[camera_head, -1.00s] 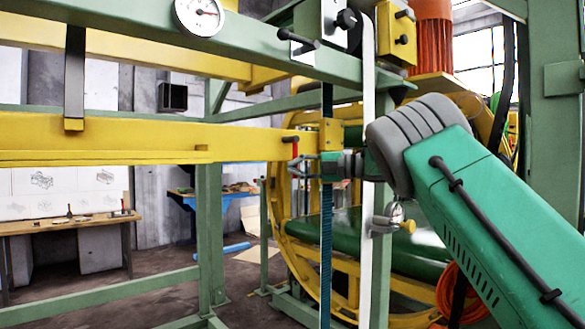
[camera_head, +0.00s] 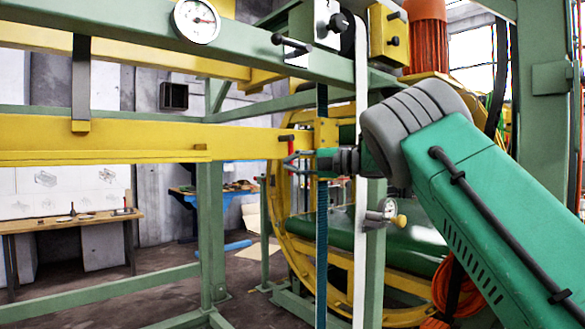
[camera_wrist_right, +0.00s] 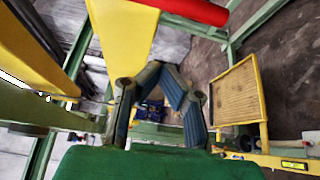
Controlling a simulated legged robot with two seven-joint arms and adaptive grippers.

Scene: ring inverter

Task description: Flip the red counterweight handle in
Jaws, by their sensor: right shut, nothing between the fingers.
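The red counterweight handle (camera_head: 291,146) hangs from a dark pivot near the right end of the yellow beam (camera_head: 130,135) in the head view. It looks about vertical. In the right wrist view a red bar (camera_wrist_right: 190,9) crosses the top edge beside a yellow surface. My right gripper (camera_head: 290,163) comes in from the right, with its fingertips close to the handle's lower end. Its fingers (camera_wrist_right: 168,68) are shut and empty, below the red bar in the wrist view. I cannot tell whether they touch the handle. My left gripper is not in view.
A pale vertical strip (camera_head: 361,200) and a dark toothed belt (camera_head: 322,225) stand close to my right gripper. The green frame (camera_head: 210,220) surrounds the beam. A workbench (camera_head: 70,222) stands far left.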

